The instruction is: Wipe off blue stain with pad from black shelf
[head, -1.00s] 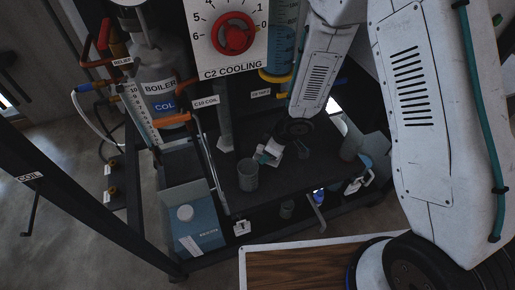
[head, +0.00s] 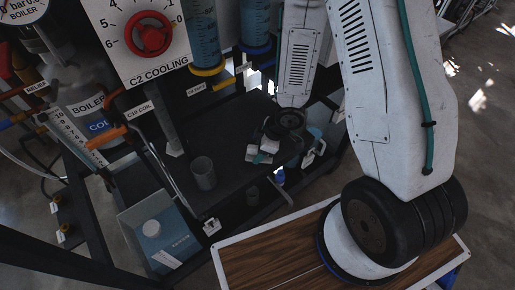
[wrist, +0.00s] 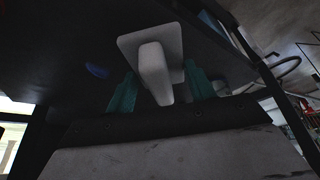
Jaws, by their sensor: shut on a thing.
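My gripper (wrist: 161,88) has teal fingers, shut on the handle of a white pad (wrist: 148,41). The pad's flat square plate faces away from my wrist, toward the dark shelf surface (wrist: 50,55). I cannot tell whether it touches. A small blue stain (wrist: 97,71) shows on that surface, left of the pad in the wrist view. In the head view my gripper (head: 262,154) and the pad (head: 252,153) are over the right part of the black shelf (head: 232,125). I cannot make out the stain there.
A grey cup (head: 203,173) stands on the shelf, left of my gripper. A blue-grey carton (head: 152,230) is at the front left. A boiler tank (head: 88,105), a C2 cooling dial panel (head: 150,40) and blue cylinders (head: 205,35) stand behind. Shelf between cup and gripper is bare.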

